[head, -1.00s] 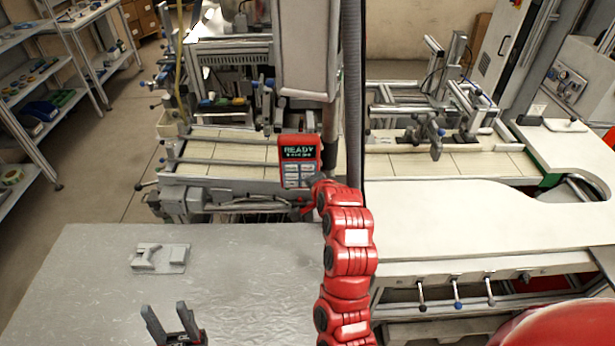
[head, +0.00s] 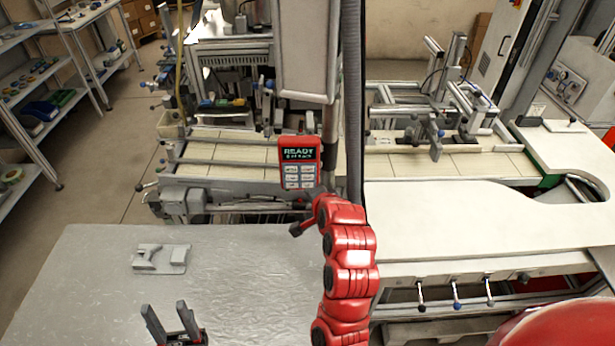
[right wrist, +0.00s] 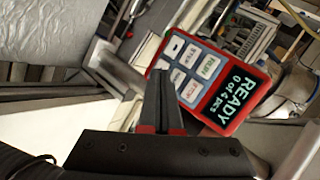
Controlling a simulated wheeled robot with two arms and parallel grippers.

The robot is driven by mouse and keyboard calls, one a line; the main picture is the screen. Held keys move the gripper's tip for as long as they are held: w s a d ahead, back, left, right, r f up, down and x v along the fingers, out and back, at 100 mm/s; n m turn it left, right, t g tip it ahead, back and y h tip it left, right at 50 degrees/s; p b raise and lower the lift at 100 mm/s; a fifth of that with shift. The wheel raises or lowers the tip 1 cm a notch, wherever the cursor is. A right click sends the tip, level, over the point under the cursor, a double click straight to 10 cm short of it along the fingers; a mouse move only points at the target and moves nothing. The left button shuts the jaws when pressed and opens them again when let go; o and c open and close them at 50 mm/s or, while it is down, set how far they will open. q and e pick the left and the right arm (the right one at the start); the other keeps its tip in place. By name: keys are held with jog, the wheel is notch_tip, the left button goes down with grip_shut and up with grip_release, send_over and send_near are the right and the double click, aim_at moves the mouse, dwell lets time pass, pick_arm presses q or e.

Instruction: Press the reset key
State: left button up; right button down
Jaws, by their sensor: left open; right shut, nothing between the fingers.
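A red control box (head: 300,163) with a dark display reading READY and a block of pale keys stands beyond the grey table in the head view. I cannot read for sure which is the reset key. My right gripper (head: 295,230) is shut and empty, just below the box, apart from the keys. Its closed fingers (right wrist: 163,72) show in front of the box's key side in the right wrist view. My left gripper (head: 167,311) is open and empty over the grey table.
A grey table (head: 240,275) fills the lower left, with a grey fixture (head: 160,258) on it. A white worktop (head: 480,215) lies at the right. A grey post and dark hose (head: 353,100) rise beside the box. Shelves (head: 30,90) stand far left.

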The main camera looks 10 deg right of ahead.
jog(key=s, duration=0.3)
jog(key=shift+a+p, duration=0.3)
dwell(0.5)
